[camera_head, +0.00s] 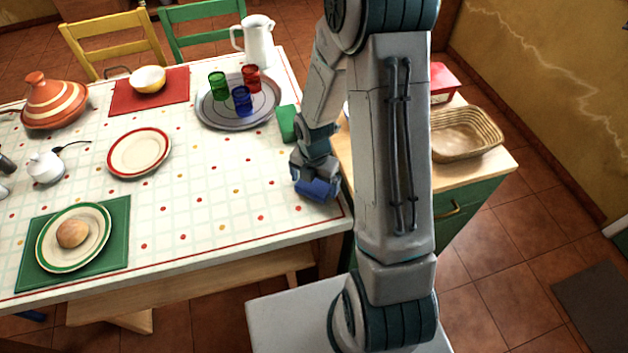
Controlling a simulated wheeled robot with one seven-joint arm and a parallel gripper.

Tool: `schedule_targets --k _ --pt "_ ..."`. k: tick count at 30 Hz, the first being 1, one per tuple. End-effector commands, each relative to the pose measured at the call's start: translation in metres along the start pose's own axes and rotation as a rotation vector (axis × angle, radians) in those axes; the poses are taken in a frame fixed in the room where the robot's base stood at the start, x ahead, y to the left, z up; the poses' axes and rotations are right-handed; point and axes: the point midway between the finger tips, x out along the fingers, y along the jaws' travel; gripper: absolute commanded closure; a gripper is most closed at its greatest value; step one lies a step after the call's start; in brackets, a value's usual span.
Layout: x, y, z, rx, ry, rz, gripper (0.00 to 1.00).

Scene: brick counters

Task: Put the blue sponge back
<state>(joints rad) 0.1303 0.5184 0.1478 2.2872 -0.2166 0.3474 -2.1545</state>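The blue sponge (318,189) is a small blue block at the end of my gripper (316,178), over the near right corner of the dining table (205,240). The sponge touches or lies very close to the fingers. The fingers are small and partly hidden, so I cannot tell whether they are shut on it. I cannot tell whether the sponge rests on the tablecloth or hangs just above it. A green block (287,123) lies farther back near the table's right edge.
A round tray (209,114) with green, red and blue glasses and a white jug (257,42) stand at the back. A green placemat (118,247) with a plate and bread is front left. A basket (465,139) sits on the right counter.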

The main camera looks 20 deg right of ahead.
Motion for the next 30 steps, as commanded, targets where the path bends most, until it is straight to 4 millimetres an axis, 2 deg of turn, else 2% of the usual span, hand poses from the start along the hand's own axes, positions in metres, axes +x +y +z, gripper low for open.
schedule_targets --k 7,11,14,24,30 --pt "-0.002 0.000 0.000 0.001 0.000 0.000 0.00" --pt "-0.009 0.000 0.000 0.002 -0.001 0.001 0.00" --pt "-0.023 0.000 0.001 0.003 -0.002 0.003 0.00" --pt "-0.091 0.000 0.002 0.004 -0.005 0.004 0.00" --pt "-0.117 0.000 0.001 0.003 -0.002 0.001 0.00"
